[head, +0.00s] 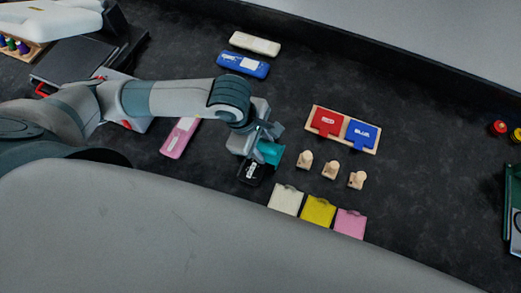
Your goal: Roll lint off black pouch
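A small black pouch (249,173) with a white label lies on the dark table near the centre, partly hidden under my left gripper. My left gripper (262,146) comes in from the left and is just above the pouch's far edge. It appears shut on a teal block-like object (270,153), which may be the lint roller. The teal object is beside or over the pouch's right side; I cannot tell whether they touch. No lint can be made out at this size. My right gripper is not in view.
A pink case (180,138) lies left of the gripper; blue (243,64) and cream (255,43) cases lie behind. A wooden tray (313,113) with red and blue pieces, several wooden figures (330,169), and white, yellow (318,211) and pink cards are to the right.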

